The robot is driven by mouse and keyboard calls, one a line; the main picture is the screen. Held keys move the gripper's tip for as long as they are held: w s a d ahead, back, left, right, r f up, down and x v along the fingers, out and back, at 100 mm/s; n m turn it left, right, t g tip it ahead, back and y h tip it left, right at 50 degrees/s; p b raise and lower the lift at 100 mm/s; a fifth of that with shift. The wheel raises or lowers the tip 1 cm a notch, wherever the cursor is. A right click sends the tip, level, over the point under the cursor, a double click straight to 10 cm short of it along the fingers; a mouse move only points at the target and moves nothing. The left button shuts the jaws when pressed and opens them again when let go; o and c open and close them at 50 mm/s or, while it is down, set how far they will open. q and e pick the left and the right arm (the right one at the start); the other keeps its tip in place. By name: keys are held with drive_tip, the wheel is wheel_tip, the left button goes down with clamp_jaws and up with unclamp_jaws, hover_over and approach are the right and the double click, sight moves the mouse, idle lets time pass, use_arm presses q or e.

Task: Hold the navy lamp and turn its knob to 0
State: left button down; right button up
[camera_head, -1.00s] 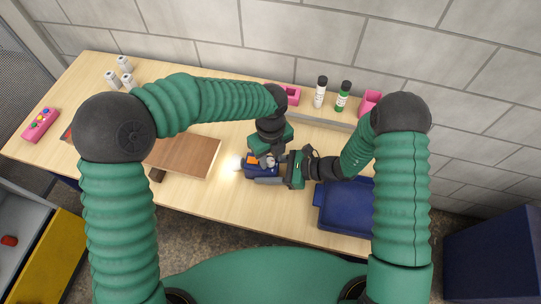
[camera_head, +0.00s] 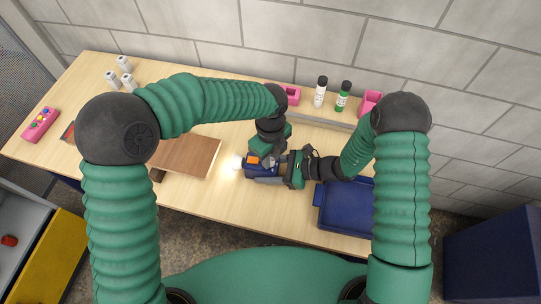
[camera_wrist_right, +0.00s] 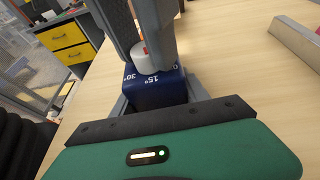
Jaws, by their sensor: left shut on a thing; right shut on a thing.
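The navy lamp (camera_head: 251,171) sits at the middle of the wooden table, its light glowing on its left side. In the right wrist view the lamp's navy body (camera_wrist_right: 158,95) shows white marks for 30°, 15° and 0. Its pale grey knob (camera_wrist_right: 147,62) is on top; an orange-red mark shows near it, but I cannot tell which number the knob points to. My right gripper (camera_head: 268,178) comes from the right and is shut on the lamp's body. My left gripper (camera_head: 266,158) is above the lamp, shut on the knob, and its fingers partly hide it.
A blue tray (camera_head: 345,223) is close on the right. A brown board (camera_head: 186,156) lies to the left. Two bottles, white (camera_head: 320,92) and green (camera_head: 342,97), and pink holders (camera_head: 370,101) stand at the back. A pink button box (camera_head: 40,125) is far left.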

use_arm(q)
drive_tip(key=n, duration=0.5)
drive_tip(key=shift+d+n, duration=0.15)
drive_tip(key=shift+n, duration=0.15)
use_arm(e)
drive_tip(key=shift+s+a, duration=0.1)
drive_tip(key=shift+a, duration=0.05)
use_arm(q)
drive_tip(key=shift+w+r+n, duration=0.1)
drive_tip(key=shift+n, duration=1.9)
drive_tip(key=c, duration=1.4)
unclamp_jaws()
drive_tip(key=shift+c, duration=0.2)
drive_tip(key=shift+o, duration=1.2)
wheel_tip(320, 180, up, 12)
